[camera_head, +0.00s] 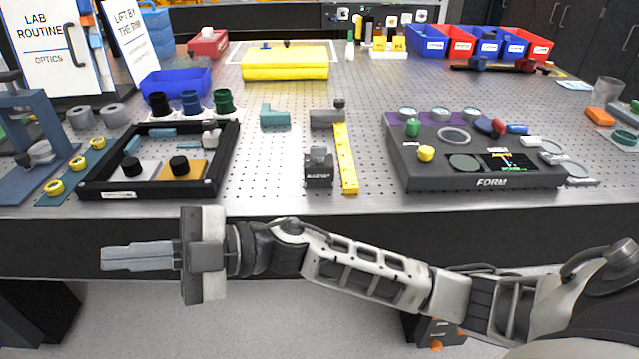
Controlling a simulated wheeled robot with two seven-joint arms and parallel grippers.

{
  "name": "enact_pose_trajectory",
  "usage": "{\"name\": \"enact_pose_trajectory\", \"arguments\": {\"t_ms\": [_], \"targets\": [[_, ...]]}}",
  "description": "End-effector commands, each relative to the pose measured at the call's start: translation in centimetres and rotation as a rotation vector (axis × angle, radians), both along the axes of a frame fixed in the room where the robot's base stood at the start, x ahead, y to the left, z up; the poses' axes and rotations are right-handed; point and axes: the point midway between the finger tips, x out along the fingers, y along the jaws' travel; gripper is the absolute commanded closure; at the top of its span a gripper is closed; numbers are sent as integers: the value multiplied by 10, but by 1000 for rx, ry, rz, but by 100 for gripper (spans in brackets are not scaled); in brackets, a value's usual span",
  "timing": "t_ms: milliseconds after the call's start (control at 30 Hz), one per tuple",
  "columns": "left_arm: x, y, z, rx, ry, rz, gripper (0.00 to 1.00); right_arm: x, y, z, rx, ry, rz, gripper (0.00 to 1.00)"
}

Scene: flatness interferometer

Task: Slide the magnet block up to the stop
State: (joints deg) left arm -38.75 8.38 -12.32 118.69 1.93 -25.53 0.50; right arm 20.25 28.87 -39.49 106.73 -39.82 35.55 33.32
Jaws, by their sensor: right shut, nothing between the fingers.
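A dark grey block (319,170) with a small knob on top and a label on its front stands near the table's front edge. It looks like the magnet block, though its label is too small to read. A grey bar (324,118) with a dark knob at its right end lies farther back; it may be the stop. A clear gap separates the two. My right gripper (112,258) is shut and empty, pointing left in front of the table, well left of the block and not touching it. My left gripper is out of view.
A yellow ruler (346,160) lies right beside the block. A black frame tray (88,187) stands to the left, and the FORM instrument (480,183) to the right. A teal angled piece (275,118) sits left of the grey bar.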

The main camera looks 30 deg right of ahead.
Motion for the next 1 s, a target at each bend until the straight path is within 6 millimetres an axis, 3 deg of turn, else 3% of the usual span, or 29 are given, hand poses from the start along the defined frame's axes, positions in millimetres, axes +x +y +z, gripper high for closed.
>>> {"name": "enact_pose_trajectory", "arguments": {"t_ms": [67, 167, 267, 367, 500, 600, 700, 800, 1000], "targets": [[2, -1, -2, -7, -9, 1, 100, -10, 2, -2, -195, -158, 180, 100], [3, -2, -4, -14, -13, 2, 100, -14, -16, -21, -502, -278, 361, 100], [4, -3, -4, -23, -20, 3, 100, 1, -62, -40, -864, -321, 461, 100], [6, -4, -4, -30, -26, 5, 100, 25, -126, -43, -1225, -281, 465, 100], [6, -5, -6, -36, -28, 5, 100, 50, -214, -21, -1614, -144, 364, 100], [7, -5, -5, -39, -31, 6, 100, 57, -258, -1, -1782, -44, 279, 100], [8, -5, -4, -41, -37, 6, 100, 58, -283, 11, -1869, 22, 224, 100], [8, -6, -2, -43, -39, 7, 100, 57, -292, 12, -1902, 52, 204, 100], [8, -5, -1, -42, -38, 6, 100, 57, -292, -17, -1904, 55, 207, 100]]}}
